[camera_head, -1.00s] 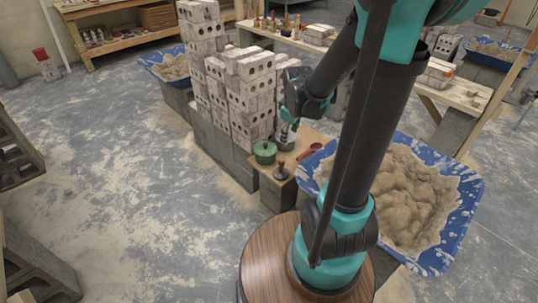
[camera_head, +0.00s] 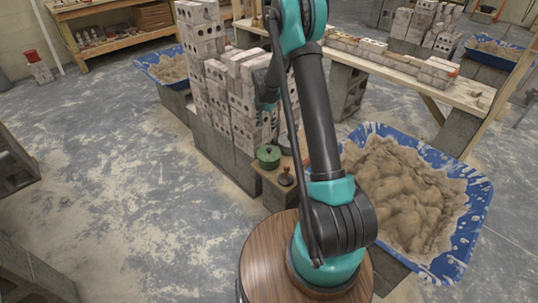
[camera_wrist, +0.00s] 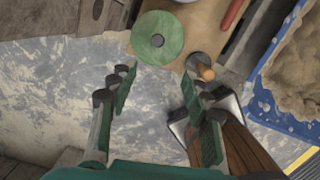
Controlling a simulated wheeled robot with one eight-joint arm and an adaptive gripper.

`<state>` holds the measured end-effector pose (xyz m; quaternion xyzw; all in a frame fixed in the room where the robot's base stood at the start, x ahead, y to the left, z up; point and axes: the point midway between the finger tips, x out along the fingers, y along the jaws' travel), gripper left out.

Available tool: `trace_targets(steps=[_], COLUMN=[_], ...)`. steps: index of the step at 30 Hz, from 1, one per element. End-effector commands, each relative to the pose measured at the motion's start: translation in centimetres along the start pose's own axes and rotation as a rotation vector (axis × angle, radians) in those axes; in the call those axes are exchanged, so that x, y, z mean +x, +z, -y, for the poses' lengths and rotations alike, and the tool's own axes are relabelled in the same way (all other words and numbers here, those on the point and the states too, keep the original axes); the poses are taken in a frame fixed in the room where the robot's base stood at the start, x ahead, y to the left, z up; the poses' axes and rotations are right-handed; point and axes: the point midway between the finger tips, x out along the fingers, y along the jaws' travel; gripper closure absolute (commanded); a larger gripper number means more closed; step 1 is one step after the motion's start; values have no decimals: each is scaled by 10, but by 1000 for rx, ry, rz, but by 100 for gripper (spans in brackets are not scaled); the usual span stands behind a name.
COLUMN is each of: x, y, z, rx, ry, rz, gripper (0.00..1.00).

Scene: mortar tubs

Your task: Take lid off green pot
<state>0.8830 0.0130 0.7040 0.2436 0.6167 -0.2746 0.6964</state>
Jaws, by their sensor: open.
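The green pot (camera_head: 268,156) stands with its lid on at the near left corner of a small wooden board on blocks. My gripper (camera_wrist: 160,78) is open and empty. Its two fingers lie just below the lid in the wrist view, apart from each other, with floor seen between them. In the head view my arm partly hides the gripper and the board behind the pot.
A dark-based thing with a wooden knob (camera_wrist: 200,66) stands close right of the pot. A red handle (camera_wrist: 233,14) lies beyond it on the board (camera_wrist: 212,32). A brick stack (camera_head: 243,100) rises behind the pot. A blue mortar tub (camera_head: 465,215) is at the right.

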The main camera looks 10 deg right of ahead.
Motion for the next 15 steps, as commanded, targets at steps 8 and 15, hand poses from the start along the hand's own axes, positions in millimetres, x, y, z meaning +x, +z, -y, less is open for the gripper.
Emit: trace_targets(steps=[8,15], x=[48,93], y=[1,1], z=[-1,-1], rx=[-7,-6], ry=[-1,0], rz=[0,0], gripper=[51,51])
